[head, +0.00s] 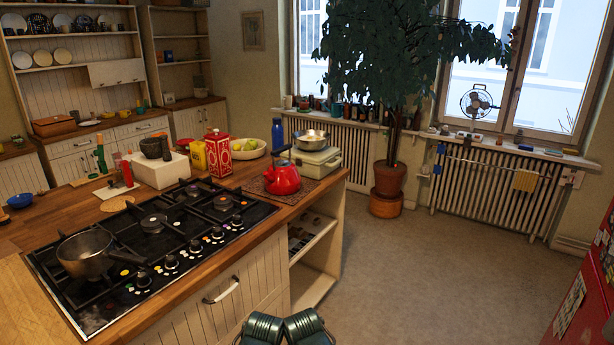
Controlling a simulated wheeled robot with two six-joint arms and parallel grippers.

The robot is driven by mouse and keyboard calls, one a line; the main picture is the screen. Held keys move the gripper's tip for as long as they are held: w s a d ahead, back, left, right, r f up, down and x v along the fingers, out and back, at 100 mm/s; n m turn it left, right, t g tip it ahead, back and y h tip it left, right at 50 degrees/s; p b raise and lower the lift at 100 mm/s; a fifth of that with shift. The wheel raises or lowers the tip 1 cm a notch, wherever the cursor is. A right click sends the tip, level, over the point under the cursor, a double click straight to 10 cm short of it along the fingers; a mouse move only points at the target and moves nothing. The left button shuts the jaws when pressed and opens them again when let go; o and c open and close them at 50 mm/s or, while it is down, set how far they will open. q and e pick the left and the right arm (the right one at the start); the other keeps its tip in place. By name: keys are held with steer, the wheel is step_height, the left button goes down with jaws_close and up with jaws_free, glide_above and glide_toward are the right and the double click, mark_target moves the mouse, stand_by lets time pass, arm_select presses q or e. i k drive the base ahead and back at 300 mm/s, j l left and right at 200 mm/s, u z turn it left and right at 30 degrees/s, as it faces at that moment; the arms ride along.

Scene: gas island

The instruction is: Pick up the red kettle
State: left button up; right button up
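The red kettle (283,180) stands upright on a dark patterned mat (315,185) at the right end of the wooden island counter. Its black handle (270,158) arches over the top. Nothing holds it. Neither of my grippers can be made out in the head view. Dark green ribbed parts show at the bottom edge, and no fingertips are seen on them.
A black gas hob (150,250) with a metal pan (85,252) lies left of the kettle. Near the kettle are a red carton (217,155), a fruit bowl (248,150), a blue bottle (277,135) and a scale with a metal bowl (311,139). The floor (420,270) to the right is clear.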

mark_target(282, 178)
steer(key=u, duration=0.35)
steer(key=i+l+u, duration=0.15)
steer(key=l+u, duration=0.25)
steer(key=i+l+u, duration=0.15)
steer(key=u, duration=0.25)
steer(key=i+l+u, duration=0.15)
steer(key=l, duration=0.45)
steer(key=l+u, duration=0.1)
steer(key=l, duration=0.5)
steer(key=i+l+u, duration=0.15)
steer(key=l, duration=0.5)
